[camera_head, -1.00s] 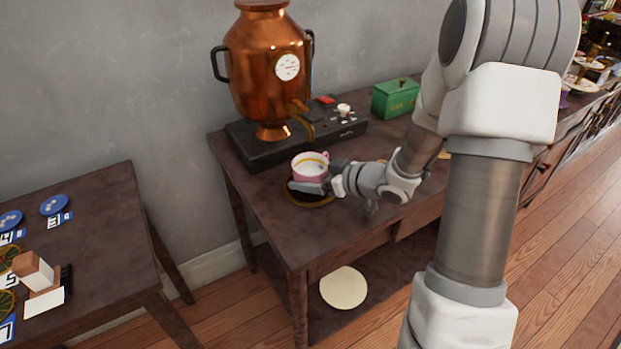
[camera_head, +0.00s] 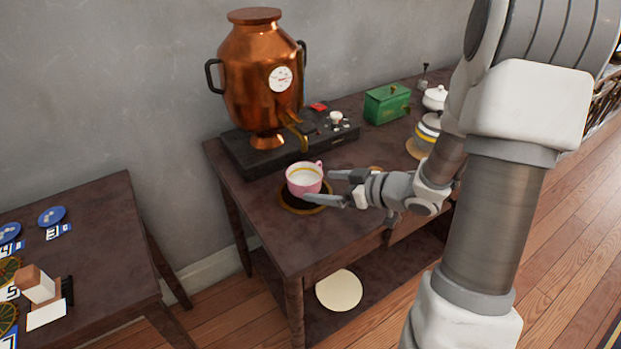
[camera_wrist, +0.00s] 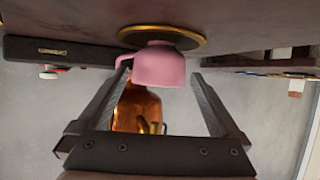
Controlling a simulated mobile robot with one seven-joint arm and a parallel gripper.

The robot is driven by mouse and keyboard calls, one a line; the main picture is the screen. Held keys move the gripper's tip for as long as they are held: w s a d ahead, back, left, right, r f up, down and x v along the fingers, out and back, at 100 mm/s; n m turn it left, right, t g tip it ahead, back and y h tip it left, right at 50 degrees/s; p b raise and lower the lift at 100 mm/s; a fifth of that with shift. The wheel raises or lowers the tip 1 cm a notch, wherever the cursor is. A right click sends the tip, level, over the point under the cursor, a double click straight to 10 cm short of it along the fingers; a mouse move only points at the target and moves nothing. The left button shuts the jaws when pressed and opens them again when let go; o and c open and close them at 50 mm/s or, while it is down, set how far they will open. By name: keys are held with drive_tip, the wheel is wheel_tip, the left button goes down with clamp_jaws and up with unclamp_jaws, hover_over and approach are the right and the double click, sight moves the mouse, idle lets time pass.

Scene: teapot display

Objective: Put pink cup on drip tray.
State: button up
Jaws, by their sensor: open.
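The pink cup (camera_head: 304,178) has a white inside and a gold band. It stands upright on the round dark drip tray (camera_head: 306,210) with a gold rim, in front of the copper urn. My gripper (camera_head: 321,187) is open just to the right of the cup, with its fingers pointing at it. In the wrist view, which is upside down, the cup (camera_wrist: 160,66) rests on the gold-rimmed tray (camera_wrist: 196,38). There the open fingers (camera_wrist: 160,82) lie on either side of the cup's line, with a gap to it.
The copper urn (camera_head: 262,75) stands on a black base (camera_head: 245,152) behind the tray. A green box (camera_head: 387,103) and white-lidded pots (camera_head: 428,130) stand to the right. A second table (camera_head: 100,215) with blue discs is at the left. The front of the wooden table is clear.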

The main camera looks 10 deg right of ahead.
drive_tip(key=p+v, duration=0.1)
drive_tip(key=v, duration=0.4)
idle(0.3)
